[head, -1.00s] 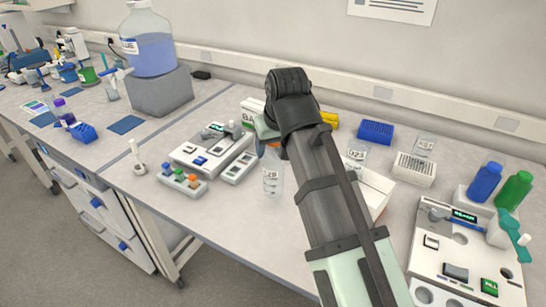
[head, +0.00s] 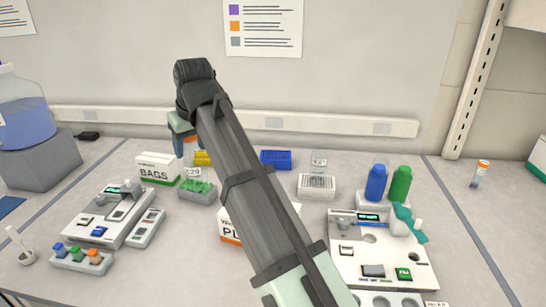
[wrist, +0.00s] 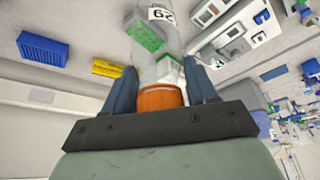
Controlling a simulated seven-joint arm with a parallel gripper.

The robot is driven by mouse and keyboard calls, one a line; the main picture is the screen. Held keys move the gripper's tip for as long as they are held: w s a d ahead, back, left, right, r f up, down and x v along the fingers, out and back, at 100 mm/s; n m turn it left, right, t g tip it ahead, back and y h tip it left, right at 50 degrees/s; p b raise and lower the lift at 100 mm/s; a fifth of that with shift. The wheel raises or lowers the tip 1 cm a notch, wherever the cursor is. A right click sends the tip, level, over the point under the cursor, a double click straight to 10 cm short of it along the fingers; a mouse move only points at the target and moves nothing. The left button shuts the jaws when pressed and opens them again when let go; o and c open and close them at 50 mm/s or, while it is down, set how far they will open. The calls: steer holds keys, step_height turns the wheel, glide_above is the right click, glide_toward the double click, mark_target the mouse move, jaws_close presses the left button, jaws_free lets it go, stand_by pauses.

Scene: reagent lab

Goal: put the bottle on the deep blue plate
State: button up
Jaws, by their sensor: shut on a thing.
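My gripper (wrist: 163,88) is shut on the bottle's orange cap (wrist: 160,98). The bottle (wrist: 165,55) is clear, with a white label reading 1.29 (head: 193,171), and hangs below the fingers. In the head view my arm hides part of my gripper (head: 183,138); the bottle shows in front of a grey rack with green contents (head: 198,190). Whether it touches anything there is hard to tell. A flat dark blue square (head: 9,207), possibly the deep blue plate, is cut off at the left edge.
A BAGS box (head: 157,170) and a white instrument (head: 105,215) stand left of the arm. A blue rack (head: 276,158), a white rack (head: 317,186), and blue (head: 376,183) and green (head: 400,184) bottles stand right. A large jug (head: 25,115) sits on a grey block (head: 38,158).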

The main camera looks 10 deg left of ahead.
steer(key=w+d+r, duration=0.1)
steer(key=w+d, duration=0.5)
steer(key=w, duration=0.6)
steer(key=w+d, duration=0.5)
steer(key=w, duration=0.7)
steer(key=w+d+r, duration=0.1)
steer(key=w+d, duration=0.5)
steer(key=w, duration=0.6)
step_height(320, 180, down, 9)
steer(key=shift+w+f+m, duration=0.15)
steer(key=shift+m, duration=0.15)
steer(key=shift+d+f, duration=0.1)
steer(key=o, duration=1.4)
steer(key=v, duration=1.2)
